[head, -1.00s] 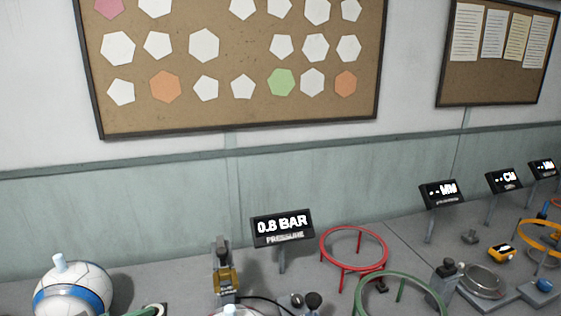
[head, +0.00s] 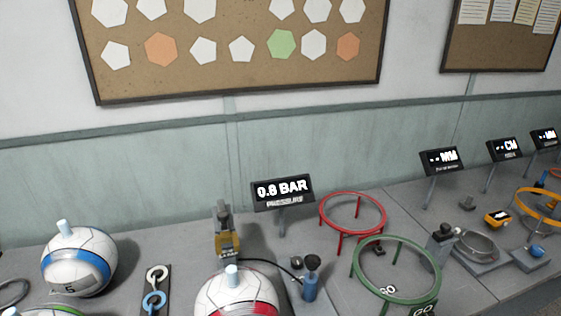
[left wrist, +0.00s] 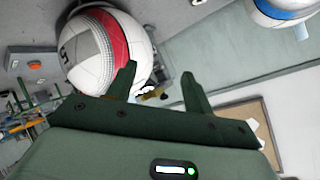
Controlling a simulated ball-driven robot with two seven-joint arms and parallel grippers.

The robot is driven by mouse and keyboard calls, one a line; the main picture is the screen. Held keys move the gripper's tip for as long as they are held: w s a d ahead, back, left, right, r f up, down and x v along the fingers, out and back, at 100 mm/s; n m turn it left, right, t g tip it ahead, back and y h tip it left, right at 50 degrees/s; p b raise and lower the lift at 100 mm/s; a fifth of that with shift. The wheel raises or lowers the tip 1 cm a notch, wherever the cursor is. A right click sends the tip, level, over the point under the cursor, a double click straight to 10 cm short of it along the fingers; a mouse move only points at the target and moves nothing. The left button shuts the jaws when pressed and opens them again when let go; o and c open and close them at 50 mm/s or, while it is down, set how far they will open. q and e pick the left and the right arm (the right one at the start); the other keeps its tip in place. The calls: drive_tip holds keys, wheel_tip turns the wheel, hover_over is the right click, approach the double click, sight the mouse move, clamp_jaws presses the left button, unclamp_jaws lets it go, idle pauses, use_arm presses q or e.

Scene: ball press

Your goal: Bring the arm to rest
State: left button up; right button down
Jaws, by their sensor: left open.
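My left gripper (left wrist: 158,85) shows in the left wrist view, with its two dark green fingers spread apart and nothing between them. A white ball with a red band (left wrist: 100,50) lies beyond the fingers, apart from them as far as I can tell. In the head view the same ball (head: 236,295) is at the bottom edge, partly cut off, with a pale plug on top. No arm or gripper of mine shows in the head view. My right gripper is in neither view.
A ball with a blue band (head: 79,262) sits on the bench at left. A pressure display (head: 282,192) reads 0.8 BAR. A red ring stand (head: 352,213), a green ring stand (head: 396,268) and a small pump (head: 311,282) stand right of the red-banded ball.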

use_arm(q)
drive_tip(key=s+a+g+y, duration=0.4)
drive_tip(key=s+a+g, duration=0.15)
drive_tip(key=s, duration=0.55)
drive_tip(key=s+d+f+g+h, duration=0.1)
drive_tip(key=s+d+f+h, duration=0.15)
drive_tip(key=f, duration=1.15)
drive_tip(key=s+d+f+g+h, duration=0.15)
drive_tip(key=s+f, duration=0.25)
drive_tip(key=f, duration=1)
drive_tip(key=s+f+n+g, duration=0.1)
drive_tip(key=s+f+n, duration=0.1)
drive_tip(key=s+f, duration=0.4)
drive_tip(key=s+f+n+g, duration=0.1)
drive_tip(key=s+f+g, duration=0.1)
drive_tip(key=s+f, duration=0.5)
drive_tip(key=s, duration=0.5)
drive_tip(key=shift+s+n+h, duration=0.3)
drive_tip(key=shift+s+n, duration=0.1)
